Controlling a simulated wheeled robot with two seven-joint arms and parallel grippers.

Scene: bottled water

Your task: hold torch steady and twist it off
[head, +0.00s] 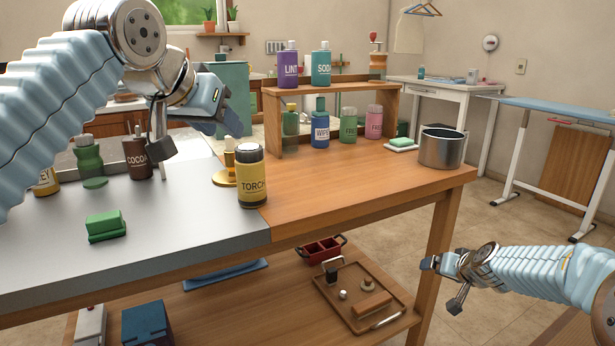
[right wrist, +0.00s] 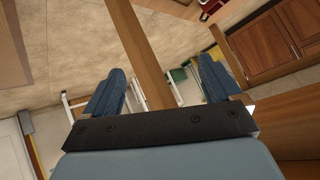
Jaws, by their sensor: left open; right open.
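The torch (head: 252,178) is a yellow cylinder with a dark cap and the word TORCH. It stands upright on the table near the seam between the grey metal top and the wooden top. My left gripper (head: 190,135) is open and empty, above the metal top to the left of the torch and apart from it. My right gripper (head: 440,283) is open and empty, low at the right, beside the table leg and below the tabletop. In the right wrist view its two blue fingers (right wrist: 160,95) are spread with nothing between them. The torch does not show there.
A gold holder (head: 224,178) stands close behind the torch. A green sponge (head: 104,222) and bottles, including COCOA (head: 137,158), are at left. A wooden rack (head: 330,88) with bottles stands at the back. A metal pot (head: 442,148) is at right. The front wooden top is clear.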

